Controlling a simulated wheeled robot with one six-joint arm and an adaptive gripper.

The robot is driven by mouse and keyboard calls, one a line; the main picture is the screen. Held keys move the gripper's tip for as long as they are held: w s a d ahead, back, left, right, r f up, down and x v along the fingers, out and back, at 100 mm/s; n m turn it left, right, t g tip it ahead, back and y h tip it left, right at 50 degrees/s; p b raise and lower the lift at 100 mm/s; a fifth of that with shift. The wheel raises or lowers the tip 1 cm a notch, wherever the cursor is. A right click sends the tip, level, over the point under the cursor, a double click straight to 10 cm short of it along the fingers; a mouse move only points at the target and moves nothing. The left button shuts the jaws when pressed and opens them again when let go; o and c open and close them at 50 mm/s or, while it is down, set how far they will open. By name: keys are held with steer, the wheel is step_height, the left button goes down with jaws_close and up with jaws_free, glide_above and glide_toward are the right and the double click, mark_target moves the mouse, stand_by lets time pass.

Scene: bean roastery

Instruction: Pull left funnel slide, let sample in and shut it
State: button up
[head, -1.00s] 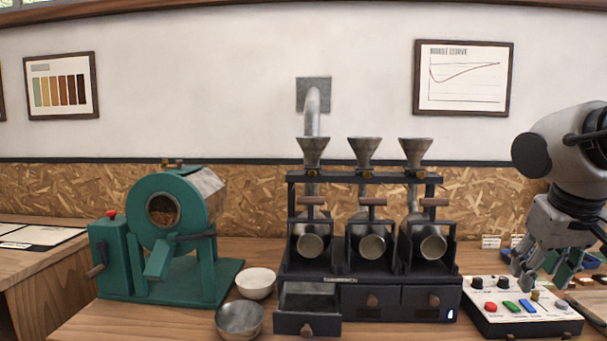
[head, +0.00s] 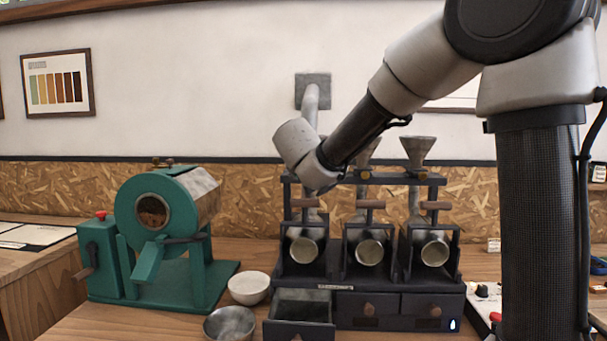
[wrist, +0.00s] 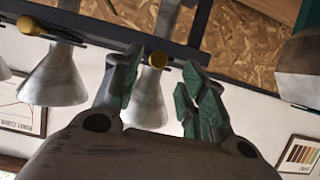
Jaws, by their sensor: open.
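In the wrist view, which is upside down, the left funnel (wrist: 148,106) is a grey metal cone with a yellow slide knob (wrist: 158,60) at its neck. My gripper (wrist: 163,60) is open, its green-padded fingers on either side of this knob; I cannot tell whether they touch it. In the head view my arm hides the left funnel and the gripper. The middle funnel (wrist: 55,78) and its yellow knob (wrist: 31,25) are left of the gripper in the wrist view. The right funnel (head: 419,151) shows in the head view.
The black sampler rack (head: 395,312) has three round-mouthed metal drums below the funnels. Its lower left drawer (head: 299,331) is pulled out. A white bowl (head: 249,288) and a grey bowl (head: 229,323) stand left of it, beside the green roaster (head: 140,225).

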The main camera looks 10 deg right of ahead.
steer(key=x, duration=0.4)
steer(key=shift+w+d+f, duration=0.1)
steer(key=shift+d, duration=0.05)
jaws_close()
